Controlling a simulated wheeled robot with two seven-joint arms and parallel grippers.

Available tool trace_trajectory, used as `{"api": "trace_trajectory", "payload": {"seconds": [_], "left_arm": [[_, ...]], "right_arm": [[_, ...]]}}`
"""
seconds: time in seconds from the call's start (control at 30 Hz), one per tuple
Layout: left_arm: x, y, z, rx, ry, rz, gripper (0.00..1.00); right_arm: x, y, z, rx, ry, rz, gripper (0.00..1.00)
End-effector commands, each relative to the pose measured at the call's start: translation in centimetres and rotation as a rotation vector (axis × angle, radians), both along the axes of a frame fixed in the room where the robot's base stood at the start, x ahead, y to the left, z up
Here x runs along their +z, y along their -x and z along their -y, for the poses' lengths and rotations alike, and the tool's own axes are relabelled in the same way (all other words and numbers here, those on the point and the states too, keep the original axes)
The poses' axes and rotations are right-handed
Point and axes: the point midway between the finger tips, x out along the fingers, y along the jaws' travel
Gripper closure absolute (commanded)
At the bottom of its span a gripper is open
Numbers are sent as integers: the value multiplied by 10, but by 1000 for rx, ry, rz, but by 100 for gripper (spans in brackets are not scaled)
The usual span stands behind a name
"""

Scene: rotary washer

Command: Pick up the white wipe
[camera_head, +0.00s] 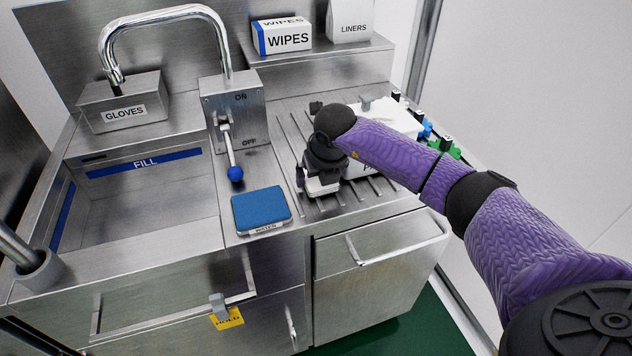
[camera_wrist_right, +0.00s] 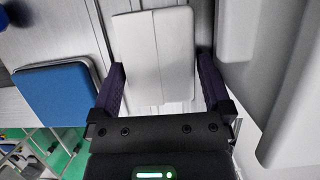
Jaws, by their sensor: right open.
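The white wipe (camera_wrist_right: 153,55) is a flat, pale rectangle with a line down its middle. In the right wrist view it lies on the ribbed steel surface, between the two dark fingers of my right gripper (camera_wrist_right: 163,85). The fingers are open, one at each side of the wipe, and do not appear closed on it. My left gripper is not in view.
A blue pad (camera_head: 261,208) lies left of the right gripper and also shows in the wrist view (camera_wrist_right: 55,94). A lever with a blue knob (camera_head: 235,174) stands behind it. A white bin (camera_head: 385,124) is partly behind my arm. The sink (camera_head: 150,205) is left.

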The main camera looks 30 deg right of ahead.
Motion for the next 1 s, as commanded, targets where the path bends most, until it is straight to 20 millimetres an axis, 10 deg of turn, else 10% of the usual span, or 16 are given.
{"api": "trace_trajectory", "payload": {"seconds": [0.2, 0.5, 0.77, 1.0], "left_arm": [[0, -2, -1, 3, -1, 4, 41], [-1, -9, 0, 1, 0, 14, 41], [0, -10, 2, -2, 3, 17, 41], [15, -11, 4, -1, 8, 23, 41]], "right_arm": [[0, -1, 0, 1, 0, 1, 0], [0, -1, 0, 0, -1, 1, 64], [2, -1, 0, 0, -1, 1, 65], [45, -1, 0, 1, 0, 6, 65]]}}
